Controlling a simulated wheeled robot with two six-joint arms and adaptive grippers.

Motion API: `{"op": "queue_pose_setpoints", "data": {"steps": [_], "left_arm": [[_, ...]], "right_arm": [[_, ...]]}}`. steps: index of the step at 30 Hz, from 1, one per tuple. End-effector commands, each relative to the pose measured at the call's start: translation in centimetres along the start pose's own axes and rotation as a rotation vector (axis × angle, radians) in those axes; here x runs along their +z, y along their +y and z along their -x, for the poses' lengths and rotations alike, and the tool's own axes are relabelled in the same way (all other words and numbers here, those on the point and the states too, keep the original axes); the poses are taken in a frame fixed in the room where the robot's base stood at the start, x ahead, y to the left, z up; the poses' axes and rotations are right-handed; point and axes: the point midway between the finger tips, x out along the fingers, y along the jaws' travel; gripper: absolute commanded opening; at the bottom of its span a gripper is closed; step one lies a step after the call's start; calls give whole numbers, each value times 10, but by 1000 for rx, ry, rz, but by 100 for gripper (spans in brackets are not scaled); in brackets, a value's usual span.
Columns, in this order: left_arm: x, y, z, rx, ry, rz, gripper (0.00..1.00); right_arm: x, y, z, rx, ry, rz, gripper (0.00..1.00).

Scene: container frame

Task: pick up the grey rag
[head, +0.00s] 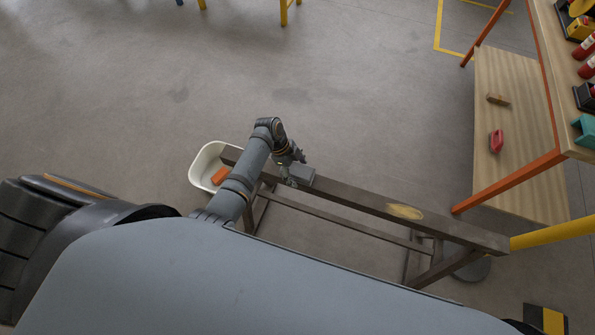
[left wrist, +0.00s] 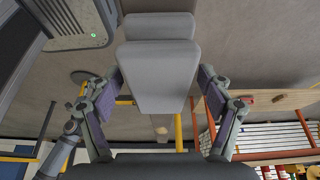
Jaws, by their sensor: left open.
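The grey rag (head: 302,173) looks like a folded, flat-sided bundle lying on the brown beam (head: 350,197), towards its left end. In the left wrist view the rag (left wrist: 156,75) fills the middle of the picture between my fingers. My left gripper (head: 293,169) is right at the rag in the head view, partly covering it. In the left wrist view my left gripper (left wrist: 161,80) is open, with one finger on each side of the rag and a gap to each. Whether the fingers reach down past it I cannot tell. My right gripper is not in view.
A white bin (head: 204,160) holding an orange item (head: 221,174) stands by the beam's left end. An orange-framed wooden shelf (head: 520,130) with several items stands at the right. The floor beyond the beam is clear.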

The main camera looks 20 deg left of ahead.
Motion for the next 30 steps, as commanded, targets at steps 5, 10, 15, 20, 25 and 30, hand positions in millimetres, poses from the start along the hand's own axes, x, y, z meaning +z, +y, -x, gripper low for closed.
{"op": "queue_pose_setpoints", "data": {"steps": [5,10,15,20,25,30], "left_arm": [[1,0,-2,0,0,0,79],[1,0,-3,0,0,0,79],[1,0,-3,0,0,0,68],[1,0,-2,0,0,0,47],[1,0,-3,0,0,0,24],[1,0,-2,0,0,0,20]], "right_arm": [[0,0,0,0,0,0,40],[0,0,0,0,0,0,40],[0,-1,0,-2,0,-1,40],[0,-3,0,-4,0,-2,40],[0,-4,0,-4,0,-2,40],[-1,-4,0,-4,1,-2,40]]}}
